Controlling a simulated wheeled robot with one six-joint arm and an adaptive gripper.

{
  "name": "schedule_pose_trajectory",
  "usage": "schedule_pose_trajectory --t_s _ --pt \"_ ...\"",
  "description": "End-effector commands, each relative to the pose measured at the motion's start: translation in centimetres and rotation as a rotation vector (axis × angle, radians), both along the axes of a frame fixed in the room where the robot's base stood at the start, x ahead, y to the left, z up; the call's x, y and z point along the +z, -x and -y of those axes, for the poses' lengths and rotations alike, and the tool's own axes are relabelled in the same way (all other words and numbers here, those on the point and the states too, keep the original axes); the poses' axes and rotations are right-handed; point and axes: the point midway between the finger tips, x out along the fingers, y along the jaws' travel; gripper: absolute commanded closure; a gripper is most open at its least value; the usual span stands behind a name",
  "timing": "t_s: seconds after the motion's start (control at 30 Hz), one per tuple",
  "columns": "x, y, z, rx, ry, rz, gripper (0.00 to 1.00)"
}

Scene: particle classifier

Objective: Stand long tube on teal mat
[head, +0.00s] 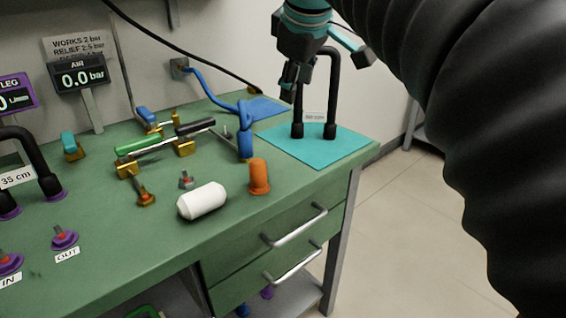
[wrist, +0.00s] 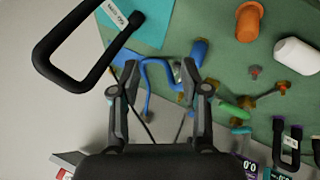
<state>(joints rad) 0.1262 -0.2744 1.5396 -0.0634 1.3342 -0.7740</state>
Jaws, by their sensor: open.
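The long tube (head: 333,85) is a black U-shaped pipe. It stands upright on the teal mat (head: 350,148) with its two feet down and a small label between its legs. In the wrist view the long tube (wrist: 62,50) is at the upper left, over the teal mat (wrist: 158,25). My gripper (head: 288,92) is up by the tube's top left in the head view, overlapping it slightly there. In the wrist view my gripper (wrist: 160,70) is open, nothing is between its fingers, and the tube is apart from them on the left.
A shorter black tube (head: 38,160) labelled 35 cm stands at the left. An orange cap (head: 259,177), a white cylinder (head: 202,201) and a blue hose fitting (head: 246,146) are on the green bench. A valve assembly (head: 165,145) lies behind them. Floor is clear to the right.

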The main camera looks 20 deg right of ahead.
Motion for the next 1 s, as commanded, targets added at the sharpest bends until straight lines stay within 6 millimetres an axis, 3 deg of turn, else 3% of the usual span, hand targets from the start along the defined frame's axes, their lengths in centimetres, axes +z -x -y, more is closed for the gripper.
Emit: schedule_pose_trajectory --t_s 0.4,0.6,0.8,1.0 --pt "-16.9 9.8 -4.8 -0.339 -0.294 0.013 0.54" --pt "-23.6 13.6 -5.9 -0.466 -0.392 0.007 0.54" --pt "-26.7 15.3 -6.3 -0.528 -0.436 0.006 0.54" --pt "-26.9 15.4 -6.3 -0.535 -0.440 0.004 0.54"
